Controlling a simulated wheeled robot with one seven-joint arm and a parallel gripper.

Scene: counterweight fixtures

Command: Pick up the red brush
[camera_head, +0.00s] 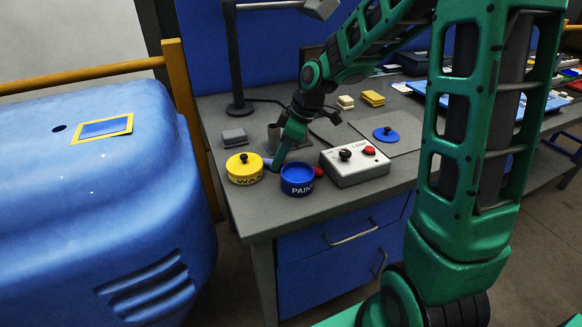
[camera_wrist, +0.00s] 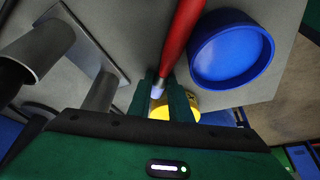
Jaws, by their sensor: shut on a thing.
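The red brush (camera_wrist: 182,42) shows its red handle, metal ferrule and pale blue tip in the wrist view. My gripper (camera_wrist: 170,97) is shut on the brush near the ferrule end. In the head view my gripper (camera_head: 277,166) points down at the bench between the yellow tin and the blue pot. The red handle end (camera_head: 318,171) shows just right of the blue pot's rim, and the pale tip shows left of my fingers. I cannot tell whether the brush touches the bench.
The blue PAINT pot (camera_head: 297,182) and yellow WAX tin (camera_head: 244,170) stand close by at the front. A grey control box (camera_head: 354,166) with a red button is to the right. A lamp (camera_head: 238,60) stands behind. A blue lid (camera_head: 386,134) lies on a grey mat.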

